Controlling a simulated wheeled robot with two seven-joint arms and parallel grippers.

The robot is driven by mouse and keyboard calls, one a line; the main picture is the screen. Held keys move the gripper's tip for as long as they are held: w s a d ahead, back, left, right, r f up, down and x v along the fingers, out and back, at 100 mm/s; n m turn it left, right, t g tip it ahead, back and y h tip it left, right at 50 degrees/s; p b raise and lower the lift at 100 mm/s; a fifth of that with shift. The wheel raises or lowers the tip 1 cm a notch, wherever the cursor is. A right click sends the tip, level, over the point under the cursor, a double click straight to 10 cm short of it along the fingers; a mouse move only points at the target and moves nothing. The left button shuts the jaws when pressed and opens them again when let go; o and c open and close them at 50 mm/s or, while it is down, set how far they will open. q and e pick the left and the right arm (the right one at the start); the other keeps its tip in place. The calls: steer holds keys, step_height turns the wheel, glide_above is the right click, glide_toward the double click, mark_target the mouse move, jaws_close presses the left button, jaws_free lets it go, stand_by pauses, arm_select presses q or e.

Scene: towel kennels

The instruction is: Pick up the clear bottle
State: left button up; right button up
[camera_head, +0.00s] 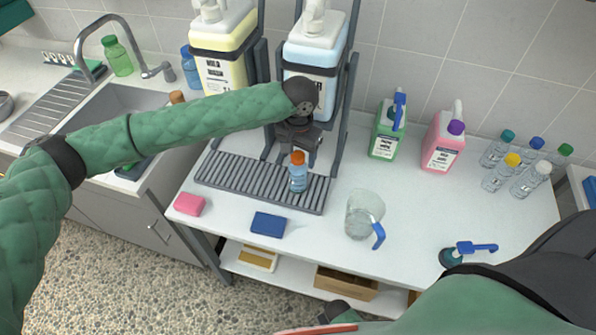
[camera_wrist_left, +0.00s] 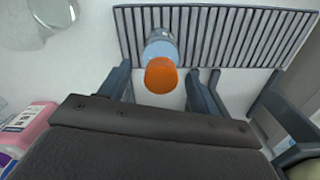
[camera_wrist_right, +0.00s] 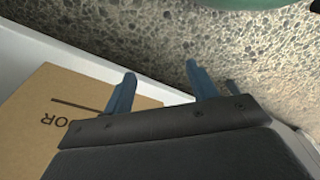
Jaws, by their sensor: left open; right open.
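A small bottle (camera_head: 298,178) with an orange cap and light blue, see-through sides stands upright on the grey slatted drip tray (camera_head: 222,176). My left gripper (camera_head: 291,152) is open just behind and above it in the head view. In the left wrist view the bottle (camera_wrist_left: 161,48) and its cap appear between the open fingers (camera_wrist_left: 158,78); I cannot tell whether they touch it. Several clear bottles (camera_head: 496,178) with coloured caps stand at the right back of the counter. My right gripper (camera_wrist_right: 160,82) is open and empty, low by a cardboard box (camera_wrist_right: 70,115).
Two large pump dispensers (camera_head: 222,65) (camera_head: 316,58) stand in a dark rack behind the tray. A clear jug (camera_head: 362,215), a blue sponge (camera_head: 268,223), a pink sponge (camera_head: 189,204), green (camera_head: 387,135) and pink (camera_head: 442,145) jugs share the counter. The sink (camera_head: 112,105) is left.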

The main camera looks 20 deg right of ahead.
arm_select(q)
steer(key=shift+w+f, duration=0.1)
steer(key=shift+f, duration=0.45)
jaws_close()
arm_select(e)
steer(key=shift+d+f, duration=0.15)
steer(key=shift+f, duration=0.2)
arm_select(q)
steer(key=shift+r, duration=0.1)
